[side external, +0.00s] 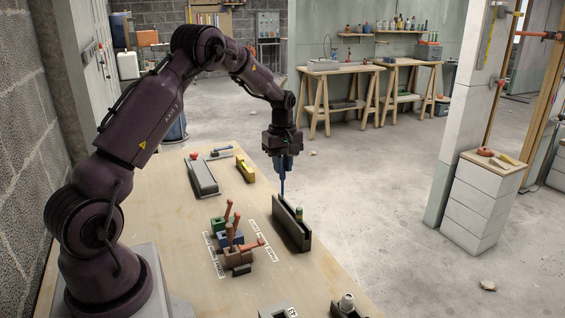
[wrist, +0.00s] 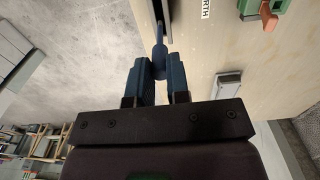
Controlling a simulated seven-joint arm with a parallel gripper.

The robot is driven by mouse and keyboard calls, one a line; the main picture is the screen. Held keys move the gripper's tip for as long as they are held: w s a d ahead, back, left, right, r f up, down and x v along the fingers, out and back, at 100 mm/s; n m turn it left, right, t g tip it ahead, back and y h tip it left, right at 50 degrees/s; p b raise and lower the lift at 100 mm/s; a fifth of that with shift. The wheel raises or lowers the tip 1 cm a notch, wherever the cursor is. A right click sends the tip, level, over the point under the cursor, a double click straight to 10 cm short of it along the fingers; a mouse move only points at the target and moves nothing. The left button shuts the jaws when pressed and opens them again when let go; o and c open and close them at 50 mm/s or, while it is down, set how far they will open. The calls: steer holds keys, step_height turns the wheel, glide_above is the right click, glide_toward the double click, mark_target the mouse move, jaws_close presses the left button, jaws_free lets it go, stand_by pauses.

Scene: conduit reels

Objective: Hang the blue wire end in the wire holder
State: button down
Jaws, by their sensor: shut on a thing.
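My gripper (side external: 282,172) is shut on the blue wire end, which points down from the fingers in the side view. In the wrist view the blue wire end (wrist: 159,52) shows between the two fingertips (wrist: 158,72). The dark grey wire holder (side external: 288,222) stands upright on the table, just below the blue tip. Whether the tip touches the holder I cannot tell. In the wrist view a dark part of the holder (wrist: 163,14) shows past the wire end.
Green, blue and brown blocks with orange levers (side external: 231,239) stand left of the holder, between white label strips. A grey box (side external: 202,177) and a yellow block (side external: 245,169) lie farther back. The table's right edge runs close to the holder.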

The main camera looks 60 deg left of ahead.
mark_target(282, 179)
steer(key=shift+f, duration=3.5)
steer(key=c, duration=0.8)
jaws_free()
steer(key=shift+r, duration=3.55)
